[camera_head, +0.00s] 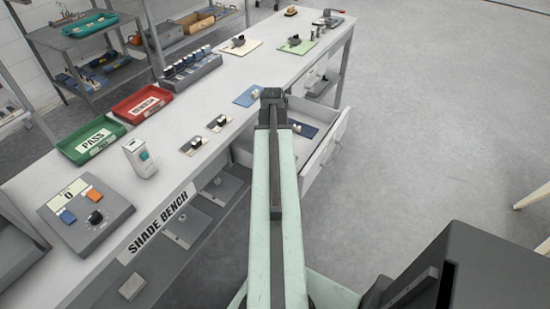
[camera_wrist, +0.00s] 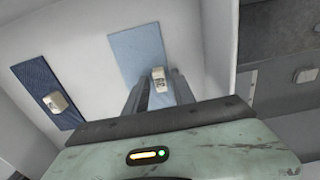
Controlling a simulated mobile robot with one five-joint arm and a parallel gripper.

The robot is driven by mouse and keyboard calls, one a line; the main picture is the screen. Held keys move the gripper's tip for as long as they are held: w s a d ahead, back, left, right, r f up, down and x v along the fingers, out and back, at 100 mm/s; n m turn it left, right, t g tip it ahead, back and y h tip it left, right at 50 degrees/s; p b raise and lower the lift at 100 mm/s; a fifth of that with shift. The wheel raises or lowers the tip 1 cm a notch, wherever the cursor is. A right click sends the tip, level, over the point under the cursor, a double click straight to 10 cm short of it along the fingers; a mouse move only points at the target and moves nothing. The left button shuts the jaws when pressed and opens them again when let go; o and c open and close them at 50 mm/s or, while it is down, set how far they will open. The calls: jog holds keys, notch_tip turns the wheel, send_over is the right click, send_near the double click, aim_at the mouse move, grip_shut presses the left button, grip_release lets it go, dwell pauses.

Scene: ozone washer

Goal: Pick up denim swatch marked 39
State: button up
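In the wrist view a light blue denim swatch (camera_wrist: 136,50) lies flat on a white surface that appears to be the open drawer's floor (camera_head: 288,143). A small pale tag block (camera_wrist: 159,79) stands on its near end; its marking is too small to read. My gripper (camera_wrist: 158,77) is open, with one finger on each side of this block and gaps visible. A dark blue swatch (camera_wrist: 45,88) with its own pale block lies to the left; a dark blue swatch (camera_head: 306,129) also shows in the drawer in the head view. My arm hides part of the drawer there.
The drawer front (camera_head: 327,148) stands out from the bench (camera_head: 172,183). On the bench lie a blue swatch (camera_head: 248,97), two dark swatches, a green tray (camera_head: 92,138), a red tray (camera_head: 142,104) and a control box (camera_head: 86,213). Drawer walls (camera_wrist: 219,40) stand close to my gripper.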

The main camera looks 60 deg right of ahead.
grip_shut()
notch_tip(320, 180, up, 10)
jog(key=p, duration=1)
jog(key=shift+r, duration=0.25)
